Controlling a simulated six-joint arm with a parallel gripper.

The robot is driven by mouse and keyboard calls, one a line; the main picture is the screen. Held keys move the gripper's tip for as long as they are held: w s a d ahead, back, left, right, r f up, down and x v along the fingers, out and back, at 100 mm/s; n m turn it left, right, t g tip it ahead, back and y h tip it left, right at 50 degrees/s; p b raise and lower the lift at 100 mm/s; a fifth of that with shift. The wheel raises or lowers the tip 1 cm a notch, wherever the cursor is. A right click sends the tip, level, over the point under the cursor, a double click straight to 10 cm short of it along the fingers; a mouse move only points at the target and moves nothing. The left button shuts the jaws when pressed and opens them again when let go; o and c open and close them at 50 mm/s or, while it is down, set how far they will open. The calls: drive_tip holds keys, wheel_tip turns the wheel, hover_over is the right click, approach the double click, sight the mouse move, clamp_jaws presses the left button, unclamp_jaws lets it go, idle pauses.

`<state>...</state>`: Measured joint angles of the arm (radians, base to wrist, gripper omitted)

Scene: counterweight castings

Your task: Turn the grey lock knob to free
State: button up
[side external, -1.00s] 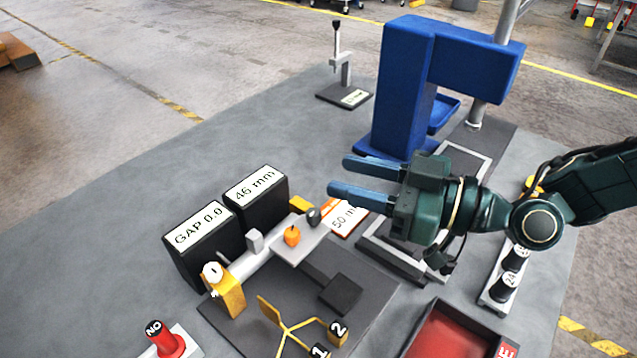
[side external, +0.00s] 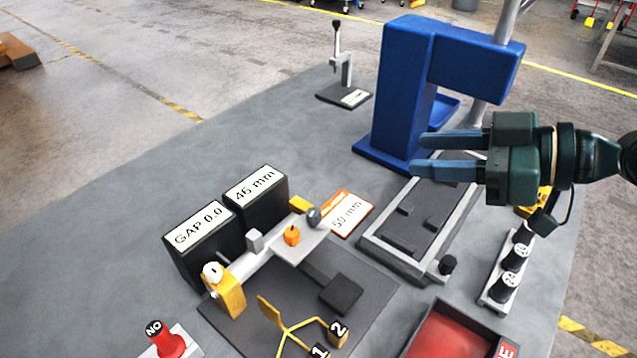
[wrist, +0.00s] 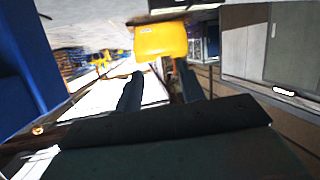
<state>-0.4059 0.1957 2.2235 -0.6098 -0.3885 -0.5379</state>
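The dark grey knob (side external: 314,215) stands near the right end of the pale measuring bar (side external: 300,245), beside a small orange knob (side external: 292,235). Which way it is turned I cannot tell. My gripper (side external: 420,153) is open and empty, well to the right of and above the grey knob, in front of the blue press. In the wrist view my two dark fingers (wrist: 159,80) are apart with nothing held between them. The grey knob does not show in the wrist view.
Two black readouts (side external: 208,236) stand behind the bar, and an orange-edged "50 mm" card (side external: 348,214) lies beside it. The blue press (side external: 397,90), a grey-framed fixture (side external: 440,228) and a red tray (side external: 450,335) stand around. The left of the table is clear.

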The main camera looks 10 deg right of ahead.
drive_tip(key=s+d+r+m+h, duration=0.1)
drive_tip(key=s+d+m+h, duration=0.1)
drive_tip(key=d, duration=0.9)
drive_tip(key=shift+s+d+r+m+h, duration=0.2)
drive_tip(key=shift+s+d+m+h, duration=0.3)
drive_tip(key=shift+h, duration=0.7)
drive_tip(key=shift+o, duration=0.2)
drive_tip(key=shift+s+a, duration=0.1)
drive_tip(key=shift+a, duration=0.1)
drive_tip(key=t+y, duration=0.2)
approach(318, 214)
drive_tip(key=v, duration=0.5)
drive_tip(key=shift+a, duration=0.1)
drive_tip(key=shift+w+a, duration=0.1)
drive_tip(key=shift+w, duration=0.2)
drive_tip(key=shift+x, duration=6.75)
drive_tip(key=shift+f, duration=0.1)
